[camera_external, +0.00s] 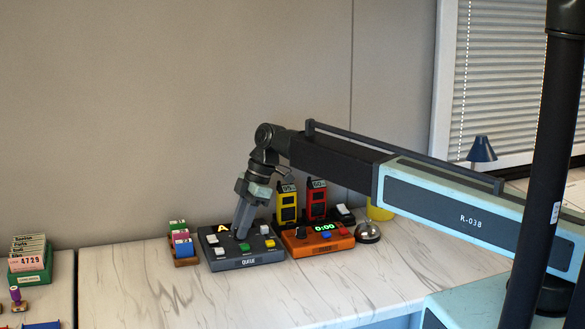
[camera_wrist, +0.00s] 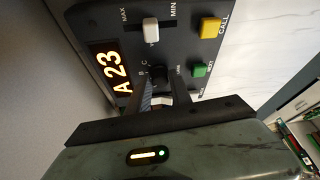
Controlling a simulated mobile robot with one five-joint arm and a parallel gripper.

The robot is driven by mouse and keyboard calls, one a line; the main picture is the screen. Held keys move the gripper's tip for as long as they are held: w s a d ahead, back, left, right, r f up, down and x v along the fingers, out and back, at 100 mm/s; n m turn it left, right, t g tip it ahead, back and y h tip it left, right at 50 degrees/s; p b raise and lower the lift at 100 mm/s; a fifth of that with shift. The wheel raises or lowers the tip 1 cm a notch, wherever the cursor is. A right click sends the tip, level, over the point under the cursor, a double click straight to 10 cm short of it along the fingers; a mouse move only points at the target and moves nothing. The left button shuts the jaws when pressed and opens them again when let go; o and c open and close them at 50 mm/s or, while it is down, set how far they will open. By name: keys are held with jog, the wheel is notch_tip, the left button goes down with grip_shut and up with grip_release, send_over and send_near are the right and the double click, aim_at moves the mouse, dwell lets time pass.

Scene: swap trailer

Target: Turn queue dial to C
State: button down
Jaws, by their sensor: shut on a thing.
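The dark grey queue box (camera_external: 248,263) sits on the marble counter, its lit display starting with "A". In the wrist view the display (camera_wrist: 110,70) reads "A 23". The small black queue dial (camera_wrist: 158,73) is on the panel beside the display, with letters B and C printed near it. My gripper (camera_external: 241,235) points down onto the box and is shut on the dial; its two fingers (camera_wrist: 161,86) flank the knob in the wrist view. The fingers hide part of the dial, and I cannot tell which letter it points to.
The box also carries a white slider (camera_wrist: 151,30), a yellow button (camera_wrist: 211,28) and a green button (camera_wrist: 199,70). An orange timer box (camera_external: 318,244) and a bell (camera_external: 367,233) stand to the right. The front counter is clear.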

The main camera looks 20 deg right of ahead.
jog(key=m, duration=0.2)
jog(key=m+t, duration=0.1)
jog(key=shift+s+m+t, duration=0.2)
jog(key=shift+m+t, duration=0.1)
jog(key=shift+m, duration=0.1)
jog(key=m+t, duration=0.1)
jog(key=m, duration=0.2)
jog(key=shift+s+m+h, duration=0.1)
jog(key=shift+m+h, duration=0.2)
jog(key=m+t, duration=0.1)
jog(key=m, duration=0.1)
jog(key=m+h, duration=0.1)
jog(key=m, duration=0.1)
jog(key=shift+a+t, duration=0.15)
jog(key=shift+t, duration=0.25)
jog(key=shift+m+t+h, duration=0.3)
jog(key=shift+m+h, duration=0.3)
jog(key=shift+m, duration=1.2)
jog(key=c, duration=1.2)
grip_release()
